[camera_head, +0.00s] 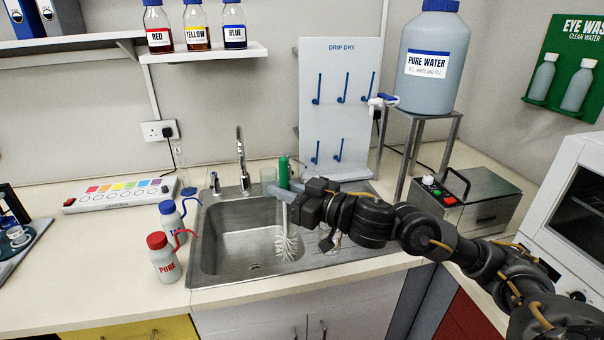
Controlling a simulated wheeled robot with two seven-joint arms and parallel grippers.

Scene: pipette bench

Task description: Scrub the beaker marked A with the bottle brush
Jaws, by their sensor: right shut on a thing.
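The bottle brush has a green handle (283,170) and white bristles (287,246). My right gripper (284,193) is shut on the brush below the green handle. The brush hangs upright, bristles down, over the right part of the steel sink (215,270). A clear glass vessel (268,176), perhaps a beaker, stands behind the sink, left of the green handle. I cannot read any A mark on it, and the gripper partly hides that area. My left gripper is not in view.
A tap (241,165) rises behind the sink. Two wash bottles, one blue-capped (172,222) and one red-capped (163,262), stand left of it. The drip-dry board (338,85) and water tank (432,85) stand behind my right arm.

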